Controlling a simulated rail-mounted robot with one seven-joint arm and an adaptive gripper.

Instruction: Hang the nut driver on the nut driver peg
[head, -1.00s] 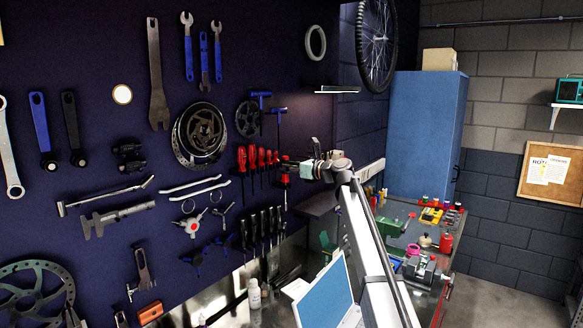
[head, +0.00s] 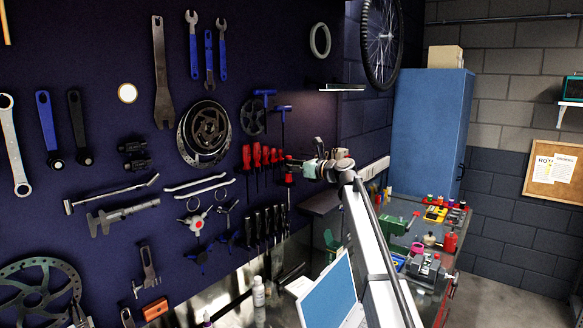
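The nut driver (head: 289,180) appears as an upright tool with a red handle and a thin shaft pointing down, in front of the dark pegboard. My gripper (head: 291,164) reaches in from the right and its fingers cross the red handle. It appears shut on the handle, though the fingers are small in the head view. The tool sits just right of a row of red-handled drivers (head: 256,156) and slightly lower than them. The nut driver peg cannot be made out; that part of the board is small and partly covered by the gripper and tool.
Black-handled drivers (head: 267,222) hang below on the board. Blue-handled hex tools (head: 264,93) hang above, and a small shelf (head: 337,87) juts out higher up. A laptop (head: 328,292) and a white bottle (head: 258,291) stand on the bench below.

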